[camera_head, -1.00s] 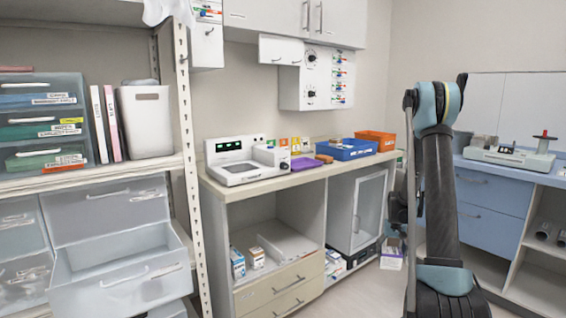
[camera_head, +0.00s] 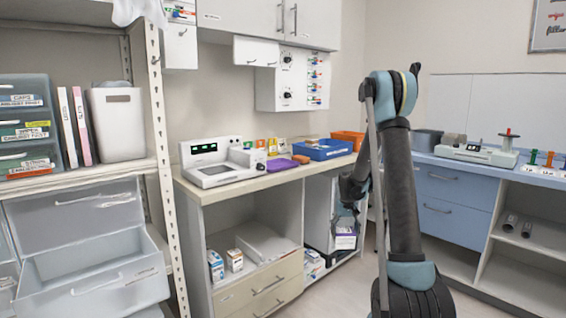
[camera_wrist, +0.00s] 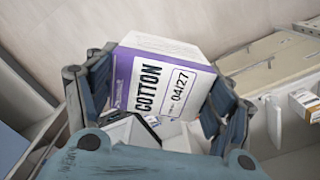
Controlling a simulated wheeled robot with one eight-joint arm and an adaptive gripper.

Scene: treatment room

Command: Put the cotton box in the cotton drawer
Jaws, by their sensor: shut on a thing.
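My gripper (camera_wrist: 160,105) is shut on the cotton box (camera_wrist: 165,80), a white and purple box with "COTTON" and "04/27" printed on its face. In the head view the box (camera_head: 345,241) hangs below my arm, in front of the right end of the counter unit. An open translucent drawer (camera_head: 95,292) sticks out at the lower left, in the shelving. Its inside looks empty from here, and I see no readable label on it, so I cannot tell whether it is the cotton drawer.
A white metal shelf post (camera_head: 163,150) stands between the drawers and the counter (camera_head: 270,178). The counter holds a white device (camera_head: 215,165) and a blue tray (camera_head: 322,149). Small boxes (camera_head: 215,266) stand in the lower compartment. A blue cabinet (camera_head: 455,198) is at right.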

